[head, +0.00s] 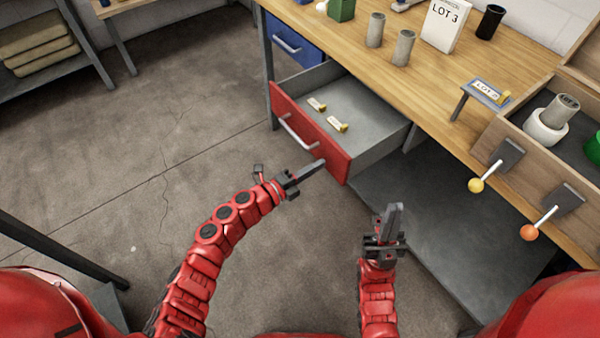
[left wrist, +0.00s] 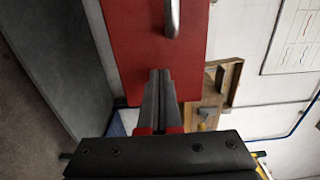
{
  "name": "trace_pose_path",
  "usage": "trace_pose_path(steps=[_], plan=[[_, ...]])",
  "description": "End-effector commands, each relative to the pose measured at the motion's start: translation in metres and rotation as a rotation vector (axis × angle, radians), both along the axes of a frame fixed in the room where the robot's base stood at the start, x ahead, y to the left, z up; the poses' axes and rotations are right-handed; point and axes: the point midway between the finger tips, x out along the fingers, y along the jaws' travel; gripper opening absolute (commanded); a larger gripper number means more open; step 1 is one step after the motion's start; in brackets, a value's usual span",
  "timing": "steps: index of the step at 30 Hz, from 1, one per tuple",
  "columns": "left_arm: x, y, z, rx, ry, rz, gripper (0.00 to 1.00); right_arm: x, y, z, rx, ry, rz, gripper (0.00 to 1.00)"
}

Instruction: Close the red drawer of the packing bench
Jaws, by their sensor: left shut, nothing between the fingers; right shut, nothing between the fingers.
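The red drawer (head: 340,155) of the wooden packing bench (head: 440,85) stands pulled out, its grey inside showing. Two small yellow-and-white tagged items lie in it. Its red front has a pale bar handle (head: 298,133). My left gripper (head: 318,163) is shut and empty, with its tips at the lower right part of the drawer front; I cannot tell whether they touch. In the left wrist view the shut fingers (left wrist: 160,80) point at the red front (left wrist: 150,50), with the handle beyond them. My right gripper (head: 393,210) is shut and empty, right of the left one and apart from the drawer.
A blue drawer (head: 294,45) beside the red one looks shut. Cups and a LOT 3 box (head: 443,25) stand on the bench. Two levers with yellow (head: 476,185) and orange (head: 529,232) knobs stick out at right. The floor left of the drawer is clear.

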Motion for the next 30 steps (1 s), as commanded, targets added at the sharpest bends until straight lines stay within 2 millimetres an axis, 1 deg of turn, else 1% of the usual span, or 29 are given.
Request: trace_pose_path(steps=[1, 6, 20, 23, 26, 29, 30], plan=[[0.004, -0.004, 0.001, -0.001, 0.002, 0.002, 0.0, 0.0, 0.0, 0.002, 0.0, 0.0, 0.0, 0.0], [0.009, -0.012, -0.001, 0.003, 0.001, 0.001, 0.0, 0.0, 0.0, 0.003, 0.0, 0.0, 0.0, 0.0], [0.011, -0.015, -0.001, 0.001, 0.001, 0.0, 0.0, 0.0, 0.0, 0.002, 0.0, 0.0, 0.0, 0.0], [0.015, -0.021, -0.001, 0.001, -0.001, -0.001, 0.0, 0.0, 0.0, -0.001, 0.0, 0.0, 0.0, 0.0], [0.023, -0.032, -0.001, -0.002, -0.001, 0.0, 0.0, 0.0, 0.0, -0.006, 0.0, 0.0, 0.0, 0.0], [0.034, -0.046, -0.004, 0.0, 0.001, 0.001, 0.0, 0.0, 0.0, -0.013, 0.0, 0.0, 0.0, 0.0], [0.04, -0.054, -0.004, -0.001, 0.001, 0.001, 0.0, 0.0, 0.0, -0.016, 0.0, 0.0, 0.0, 0.0]])
